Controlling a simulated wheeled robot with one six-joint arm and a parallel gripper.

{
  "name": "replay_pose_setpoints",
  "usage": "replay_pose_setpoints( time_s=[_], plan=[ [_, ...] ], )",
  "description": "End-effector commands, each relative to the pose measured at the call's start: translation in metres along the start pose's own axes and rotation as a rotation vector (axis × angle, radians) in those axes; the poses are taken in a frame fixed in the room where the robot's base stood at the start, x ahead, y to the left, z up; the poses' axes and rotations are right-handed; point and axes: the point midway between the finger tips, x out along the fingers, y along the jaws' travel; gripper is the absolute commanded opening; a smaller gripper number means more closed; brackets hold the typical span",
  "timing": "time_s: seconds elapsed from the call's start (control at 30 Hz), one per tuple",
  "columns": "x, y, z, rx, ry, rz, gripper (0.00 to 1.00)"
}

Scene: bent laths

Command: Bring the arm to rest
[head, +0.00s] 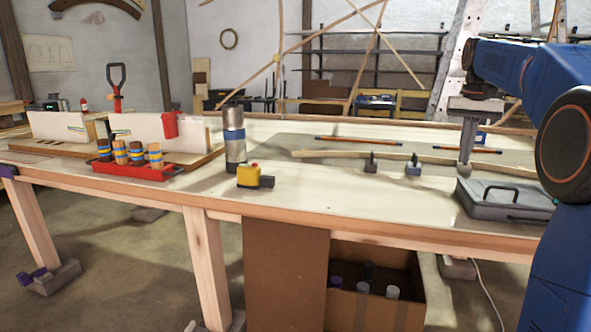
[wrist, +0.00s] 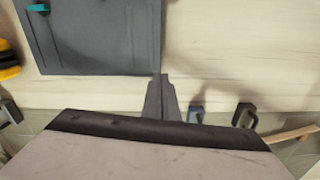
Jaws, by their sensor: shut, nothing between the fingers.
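My gripper (head: 465,158) hangs pointing down over the right part of the workbench (head: 330,210), at the end of my blue arm. Its fingers are together with nothing between them. In the wrist view my gripper (wrist: 161,78) shows as two dark fingers side by side, pressed together. In the head view the grey case (head: 505,200) lies on the bench in front of it and to the right. The case also shows in the wrist view (wrist: 100,40). I cannot tell the exact height of the fingertips above the bench.
A yellow tool (head: 250,176), a steel flask (head: 235,145) and a red tray (head: 135,170) stand further left. An open cardboard box (head: 375,305) is under the bench. The bench's front middle is clear.

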Motion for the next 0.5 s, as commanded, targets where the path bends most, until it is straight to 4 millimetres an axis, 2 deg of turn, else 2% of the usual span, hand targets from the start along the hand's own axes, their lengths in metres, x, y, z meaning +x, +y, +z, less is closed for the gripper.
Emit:
replay_pose_setpoints(
  time_s=[0.27, 0.5],
  plan=[
    [0.001, -0.008, 0.026, -0.026, 0.024, -0.003, 0.0],
    [0.007, -0.018, 0.063, -0.061, 0.059, -0.008, 0.0]
  ],
)
